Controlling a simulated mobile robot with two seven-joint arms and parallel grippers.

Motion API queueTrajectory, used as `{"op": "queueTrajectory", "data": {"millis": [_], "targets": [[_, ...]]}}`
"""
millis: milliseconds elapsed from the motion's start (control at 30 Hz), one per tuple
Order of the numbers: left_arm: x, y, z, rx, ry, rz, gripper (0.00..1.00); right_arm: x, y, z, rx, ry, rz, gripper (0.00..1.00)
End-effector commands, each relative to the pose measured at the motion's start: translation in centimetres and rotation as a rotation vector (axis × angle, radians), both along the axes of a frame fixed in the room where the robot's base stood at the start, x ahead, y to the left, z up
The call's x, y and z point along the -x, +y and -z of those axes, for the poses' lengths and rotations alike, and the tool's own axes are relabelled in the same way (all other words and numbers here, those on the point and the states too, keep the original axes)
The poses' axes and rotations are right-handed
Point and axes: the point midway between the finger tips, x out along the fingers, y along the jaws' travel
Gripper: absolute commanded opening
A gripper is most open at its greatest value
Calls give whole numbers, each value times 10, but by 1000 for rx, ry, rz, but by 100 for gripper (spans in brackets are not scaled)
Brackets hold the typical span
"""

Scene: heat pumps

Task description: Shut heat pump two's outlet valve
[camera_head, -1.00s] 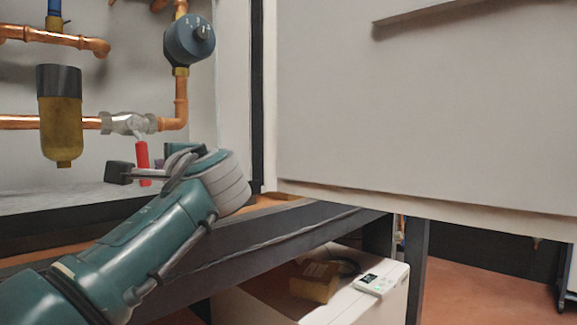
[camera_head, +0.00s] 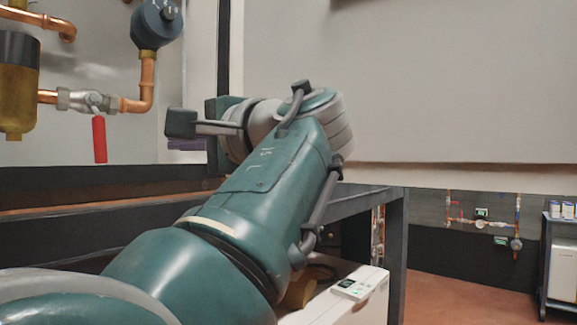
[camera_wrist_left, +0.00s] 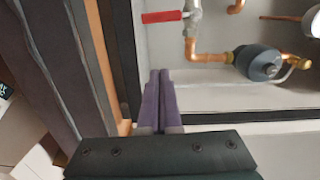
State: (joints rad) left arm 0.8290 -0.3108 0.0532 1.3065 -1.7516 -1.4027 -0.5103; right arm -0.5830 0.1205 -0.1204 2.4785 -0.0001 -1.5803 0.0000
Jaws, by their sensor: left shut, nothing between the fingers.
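A metal valve (camera_head: 88,101) sits on the copper pipe at the left of the head view. Its red lever (camera_head: 99,139) hangs straight down, crosswise to the pipe. The valve (camera_wrist_left: 193,20) and red lever (camera_wrist_left: 162,16) also show at the top of the left wrist view. No label naming the heat pump is readable. My left gripper (camera_head: 187,144) is right of the lever, apart from it, partly hidden behind its own wrist. In the wrist view its purple fingers (camera_wrist_left: 158,98) are pressed together, empty. My right gripper is out of view.
A blue-grey dial unit (camera_head: 157,22) stands on the pipe above the valve. A brass filter (camera_head: 17,85) is at the left. A large pale panel (camera_head: 410,80) fills the right. A dark frame beam (camera_head: 100,180) runs below. A white box (camera_head: 350,300) stands underneath.

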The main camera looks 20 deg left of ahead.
Motion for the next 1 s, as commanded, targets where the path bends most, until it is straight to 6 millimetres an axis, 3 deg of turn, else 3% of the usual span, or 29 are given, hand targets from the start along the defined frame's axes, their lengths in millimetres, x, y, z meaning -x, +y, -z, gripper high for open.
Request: {"op": "queueTrajectory", "data": {"millis": [167, 600, 800, 1000], "targets": [[-4, 12, -4, -3, -4, -10, 0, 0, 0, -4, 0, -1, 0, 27], [-21, 98, -5, 0, -2, -8, 0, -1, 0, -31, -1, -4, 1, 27], [1, 107, -2, 0, -3, -7, 0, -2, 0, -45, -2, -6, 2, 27], [11, 112, 0, -1, -3, -5, 0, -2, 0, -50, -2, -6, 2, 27]]}}
